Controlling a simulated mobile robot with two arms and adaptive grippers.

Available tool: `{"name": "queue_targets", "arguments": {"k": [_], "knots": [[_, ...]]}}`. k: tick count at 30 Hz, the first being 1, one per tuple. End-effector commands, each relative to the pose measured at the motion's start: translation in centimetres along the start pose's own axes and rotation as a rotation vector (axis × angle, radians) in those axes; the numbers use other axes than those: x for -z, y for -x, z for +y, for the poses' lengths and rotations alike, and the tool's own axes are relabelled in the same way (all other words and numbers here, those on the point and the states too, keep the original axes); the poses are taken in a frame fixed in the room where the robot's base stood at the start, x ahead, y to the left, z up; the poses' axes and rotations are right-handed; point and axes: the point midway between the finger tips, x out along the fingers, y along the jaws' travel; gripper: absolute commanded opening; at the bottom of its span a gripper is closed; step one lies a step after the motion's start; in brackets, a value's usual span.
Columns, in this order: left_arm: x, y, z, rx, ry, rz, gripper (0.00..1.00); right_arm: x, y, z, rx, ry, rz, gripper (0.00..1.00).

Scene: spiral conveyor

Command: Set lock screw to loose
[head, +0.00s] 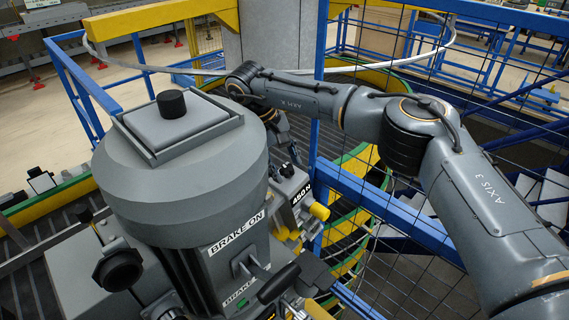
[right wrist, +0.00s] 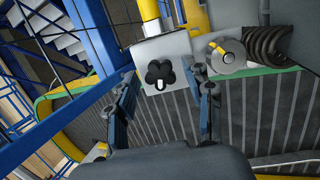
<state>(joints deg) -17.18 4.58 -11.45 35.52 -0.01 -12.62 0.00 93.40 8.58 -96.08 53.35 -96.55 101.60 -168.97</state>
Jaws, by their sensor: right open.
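A black lobed knob (right wrist: 160,74) with a white mark sits on the face of a light grey box (right wrist: 148,48) in the right wrist view. It looks like the lock screw, but I read no label on it there. My right gripper (right wrist: 165,80) is open, with one finger on each side of the knob. I cannot tell whether the fingers touch it. In the head view my right gripper (head: 283,148) is partly hidden behind the grey machine, near a box marked 450 N (head: 291,200). My left gripper is not in view.
A round plate with a yellow lever (right wrist: 218,52) and a dark coil (right wrist: 268,46) lie right of the knob. The grey machine (head: 185,180) marked BRAKE ON fills the left foreground. Blue rails (head: 385,208) and mesh stand beneath and behind my right arm.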

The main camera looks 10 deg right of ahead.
Motion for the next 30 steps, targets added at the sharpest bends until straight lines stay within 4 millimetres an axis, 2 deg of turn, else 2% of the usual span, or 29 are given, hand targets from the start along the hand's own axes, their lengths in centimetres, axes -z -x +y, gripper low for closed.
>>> {"name": "queue_targets", "arguments": {"k": [5,12,18,30], "knots": [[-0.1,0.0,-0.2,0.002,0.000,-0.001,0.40,0.1,0.8,0.0,0.000,0.000,0.002,0.52],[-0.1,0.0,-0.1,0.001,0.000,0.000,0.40,0.1,4.7,0.0,-0.002,-0.001,0.002,0.52],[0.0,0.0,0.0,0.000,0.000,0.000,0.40,0.1,7.0,0.0,-0.001,-0.001,0.001,0.52],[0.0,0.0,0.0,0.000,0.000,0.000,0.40,0.1,7.4,0.0,0.006,-0.002,0.003,0.52]]}}
